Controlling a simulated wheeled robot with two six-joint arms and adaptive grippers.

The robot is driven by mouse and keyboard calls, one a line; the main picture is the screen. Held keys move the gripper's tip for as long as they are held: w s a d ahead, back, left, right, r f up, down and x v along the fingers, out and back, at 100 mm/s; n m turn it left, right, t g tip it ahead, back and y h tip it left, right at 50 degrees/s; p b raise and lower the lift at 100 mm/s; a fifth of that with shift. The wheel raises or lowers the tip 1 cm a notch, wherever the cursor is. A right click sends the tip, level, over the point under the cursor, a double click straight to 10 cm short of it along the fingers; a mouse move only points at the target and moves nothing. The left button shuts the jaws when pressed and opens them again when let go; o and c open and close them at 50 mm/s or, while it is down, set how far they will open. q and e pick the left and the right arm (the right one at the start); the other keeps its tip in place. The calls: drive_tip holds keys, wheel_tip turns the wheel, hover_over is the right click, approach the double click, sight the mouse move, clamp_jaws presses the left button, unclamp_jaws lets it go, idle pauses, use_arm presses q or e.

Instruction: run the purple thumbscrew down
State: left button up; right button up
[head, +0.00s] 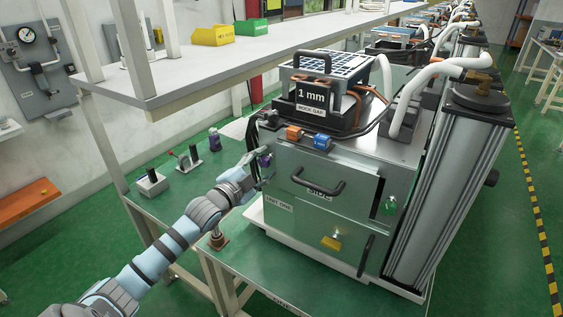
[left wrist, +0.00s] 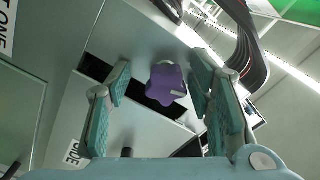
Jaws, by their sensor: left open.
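The purple thumbscrew (left wrist: 166,84) is a lobed knob with a pale mark on its face, on the grey cabinet. In the left wrist view it shows between the two teal fingertips of my left gripper (left wrist: 160,86), closer to the right one. The fingers are open and not shut on it. In the head view my left gripper (head: 254,169) is at the left edge of the cabinet, and a bit of the purple thumbscrew (head: 264,158) shows beside the fingers. How deep the fingers reach around it is unclear. My right gripper is not in view.
The grey cabinet (head: 292,222) has a black handle (head: 318,184) and carries a unit with a "1 mm" sign (head: 311,96). Orange (head: 294,132) and blue (head: 322,141) blocks sit on its top edge.

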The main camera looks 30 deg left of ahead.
use_arm(q)
drive_tip(key=shift+w+r, duration=0.1)
drive_tip(key=shift+w, duration=0.05)
drive_tip(key=shift+r, duration=0.2)
drive_tip(key=shift+s+d+r, duration=0.1)
drive_tip(key=shift+s+r, duration=0.1)
drive_tip(key=shift+s, duration=0.3)
drive_tip(key=shift+c, duration=1.7)
drive_tip(key=shift+w+f, duration=0.1)
drive_tip(key=shift+w, duration=0.1)
clamp_jaws()
drive_tip(key=shift+n+p, duration=0.6)
drive_tip(key=shift+n, duration=0.1)
drive_tip(key=shift+o, duration=1.7)
unclamp_jaws()
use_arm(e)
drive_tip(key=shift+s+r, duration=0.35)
